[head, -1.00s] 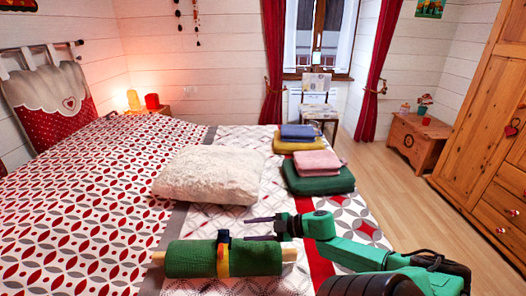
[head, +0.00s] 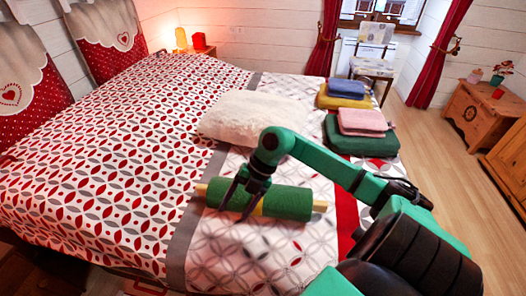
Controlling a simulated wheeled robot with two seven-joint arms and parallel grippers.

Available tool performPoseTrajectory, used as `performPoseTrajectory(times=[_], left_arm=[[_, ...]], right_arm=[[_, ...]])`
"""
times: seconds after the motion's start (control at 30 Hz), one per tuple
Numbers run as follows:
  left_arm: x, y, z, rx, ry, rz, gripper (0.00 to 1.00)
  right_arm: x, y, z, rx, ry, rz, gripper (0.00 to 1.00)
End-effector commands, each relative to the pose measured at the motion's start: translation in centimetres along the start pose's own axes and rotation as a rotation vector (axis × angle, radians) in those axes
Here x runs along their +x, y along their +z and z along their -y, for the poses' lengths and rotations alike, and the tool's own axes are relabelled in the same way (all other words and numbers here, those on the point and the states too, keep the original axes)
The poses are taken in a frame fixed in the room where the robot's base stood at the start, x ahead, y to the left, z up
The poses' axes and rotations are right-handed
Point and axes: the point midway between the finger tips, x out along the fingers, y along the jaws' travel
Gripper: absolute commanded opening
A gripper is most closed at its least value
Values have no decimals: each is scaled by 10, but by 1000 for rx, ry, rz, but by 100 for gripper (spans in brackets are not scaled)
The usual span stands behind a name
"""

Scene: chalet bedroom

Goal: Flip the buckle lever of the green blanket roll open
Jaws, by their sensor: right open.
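The green blanket roll (head: 290,203) lies on the bed, with pale wooden rod ends showing at both sides. A yellow strap (head: 258,209) shows around its middle, partly covered by my gripper. The buckle lever is hidden behind the gripper. My right gripper (head: 236,204) is over the roll's middle-left part, its dark fingers apart and pointing down across the roll. I cannot tell whether the fingers touch the roll. My left gripper is not in view.
A white fluffy pillow (head: 240,117) lies behind the roll. Folded pink (head: 362,121), green (head: 360,143), yellow (head: 342,102) and blue (head: 346,89) textiles are stacked at the back right. The patterned bed (head: 120,150) is clear to the left.

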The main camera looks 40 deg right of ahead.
Motion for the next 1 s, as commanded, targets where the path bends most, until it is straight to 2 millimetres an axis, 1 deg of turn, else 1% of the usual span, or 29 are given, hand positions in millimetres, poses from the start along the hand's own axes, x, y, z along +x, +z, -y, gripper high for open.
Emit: performPoseTrajectory(times=[0.03,0.07,0.1,0.17,0.2,0.3,0.33,0.4,0.47,0.57,0.8,0.9,1.0], left_arm=[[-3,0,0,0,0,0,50],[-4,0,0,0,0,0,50],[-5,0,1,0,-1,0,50],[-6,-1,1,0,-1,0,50],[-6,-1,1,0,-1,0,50],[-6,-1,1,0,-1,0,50],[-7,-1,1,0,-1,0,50],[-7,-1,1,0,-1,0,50],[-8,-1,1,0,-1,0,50],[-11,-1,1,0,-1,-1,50],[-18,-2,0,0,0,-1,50],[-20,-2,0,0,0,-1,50],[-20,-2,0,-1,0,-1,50]], right_arm=[[-16,14,-5,-54,-122,126,68],[-25,24,-4,-67,-201,212,68],[-42,40,-3,-71,-290,332,68],[-69,59,-4,-54,-389,498,68],[-86,69,-4,-36,-433,592,68],[-113,83,-5,2,-488,733,68],[-117,85,-5,9,-495,752,68],[-116,89,-3,16,-501,764,68],[-110,94,1,15,-501,760,68],[-97,107,11,16,-501,757,68],[-56,150,38,15,-498,755,68],[-42,165,48,14,-498,756,68],[-33,176,54,13,-496,757,68]])
